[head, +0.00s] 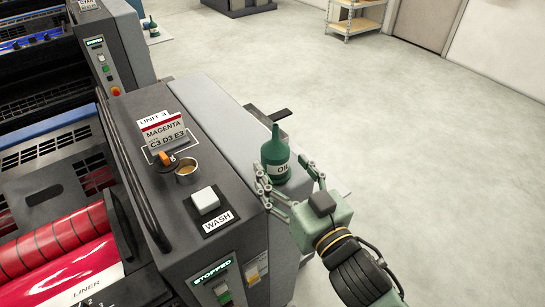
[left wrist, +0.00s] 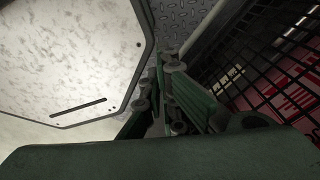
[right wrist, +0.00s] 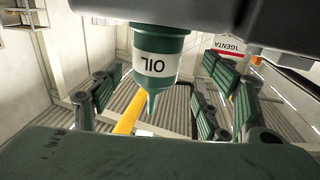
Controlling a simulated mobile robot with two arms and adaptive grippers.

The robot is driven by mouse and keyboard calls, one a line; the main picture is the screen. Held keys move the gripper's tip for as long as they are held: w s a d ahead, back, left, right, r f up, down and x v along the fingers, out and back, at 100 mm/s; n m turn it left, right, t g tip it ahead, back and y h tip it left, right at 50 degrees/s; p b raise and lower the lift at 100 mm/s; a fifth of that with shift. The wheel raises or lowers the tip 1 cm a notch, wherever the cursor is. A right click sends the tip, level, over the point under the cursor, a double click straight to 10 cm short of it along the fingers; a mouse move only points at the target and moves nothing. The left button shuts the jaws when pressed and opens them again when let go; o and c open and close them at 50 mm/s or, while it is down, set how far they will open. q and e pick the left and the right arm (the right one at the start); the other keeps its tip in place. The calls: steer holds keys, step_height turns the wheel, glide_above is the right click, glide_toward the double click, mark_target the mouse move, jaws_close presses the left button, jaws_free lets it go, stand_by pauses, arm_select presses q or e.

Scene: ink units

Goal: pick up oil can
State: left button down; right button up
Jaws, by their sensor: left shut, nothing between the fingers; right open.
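In the right wrist view the can (right wrist: 157,62) appears upside down between the spread fingers (right wrist: 160,100), with gaps at both sides. My left gripper (left wrist: 165,95) shows only in the left wrist view. It is shut and empty, near a pale panel and a dark grille.
The floor to the right is clear up to a shelf (head: 352,18).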

mark_target(282, 164)
steer(key=shift+w+a+r+p, duration=0.15)
steer(key=shift+w+r+p, duration=0.1)
steer(key=shift+w+p, duration=0.4)
steer(key=x, duration=0.3)
steer(key=shift+w+f, duration=0.1)
steer(key=shift+f, duration=0.15)
steer(key=shift+w, duration=0.3)
steer(key=shift+f, duration=0.1)
steer(key=shift+s, duration=0.15)
steer(key=shift+c, duration=1.2)
steer(key=c, duration=0.6)
arm_select(q)
steer(key=shift+s+d+r, duration=0.55)
steer(key=shift+s+r, duration=0.25)
steer(key=shift+r, duration=0.05)
arm_select(e)
steer(key=c, duration=0.8)
steer(key=shift+r, duration=0.2)
